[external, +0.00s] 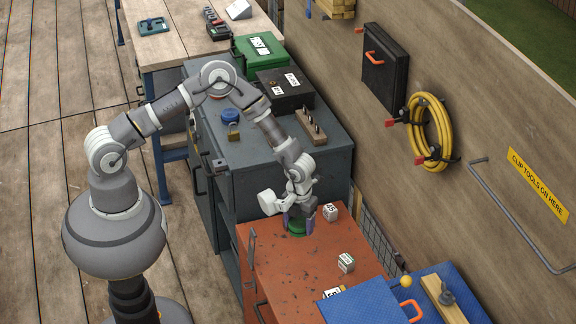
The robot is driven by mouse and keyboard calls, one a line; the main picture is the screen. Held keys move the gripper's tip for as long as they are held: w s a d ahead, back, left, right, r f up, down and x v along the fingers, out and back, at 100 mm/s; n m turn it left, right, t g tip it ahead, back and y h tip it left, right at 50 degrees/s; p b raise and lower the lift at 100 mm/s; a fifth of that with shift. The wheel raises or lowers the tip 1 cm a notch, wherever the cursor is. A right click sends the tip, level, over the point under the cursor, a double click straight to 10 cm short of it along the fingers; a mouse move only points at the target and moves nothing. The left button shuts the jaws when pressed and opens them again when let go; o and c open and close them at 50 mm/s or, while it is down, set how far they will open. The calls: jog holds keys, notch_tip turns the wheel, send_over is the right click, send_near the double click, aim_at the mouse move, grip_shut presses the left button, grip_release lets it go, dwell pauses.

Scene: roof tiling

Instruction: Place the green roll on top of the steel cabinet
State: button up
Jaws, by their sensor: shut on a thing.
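My gripper (298,219) points down over the far left part of the rusty orange cabinet top (290,270). It is shut on the green roll (297,232), which shows low between the fingers, at or close to the orange surface. I cannot tell whether the roll touches that surface. The grey-blue steel cabinet (262,160) stands directly behind the orange one, with its top partly hidden by my arm.
The steel cabinet's top holds a green case (258,50), a black case (284,92), a wooden block with pegs (311,128), a blue roll (230,116) and a padlock (234,131). Two small labelled blocks (330,212) (346,262) lie on the orange top. A wall stands right.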

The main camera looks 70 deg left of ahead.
notch_tip(320, 180, up, 15)
jog(key=s+a+n, duration=0.3)
jog(key=a+n, duration=0.7)
jog(key=a, duration=2.1)
jog(key=s+a+n, duration=0.5)
jog(key=s+a, duration=0.3)
jog(key=a, duration=0.3)
jog(key=s+a+n, duration=0.4)
jog(key=s+a, duration=0.4)
jog(key=a, duration=0.3)
jog(key=b, duration=0.4)
send_over(216, 109)
jog(key=d, duration=0.1)
jog(key=f, duration=0.6)
jog(key=shift+s+d+f, duration=0.1)
jog(key=shift+s+f, duration=0.1)
jog(key=shift+s, duration=0.2)
jog(key=shift+w+a, duration=0.35)
jog(key=shift+a, duration=0.1)
notch_tip(216, 109, down, 4)
jog(key=shift+a+r+b, duration=0.1)
jog(key=shift+r+b, duration=0.15)
jog(key=shift+b, duration=0.7)
jog(key=shift+r, duration=0.1)
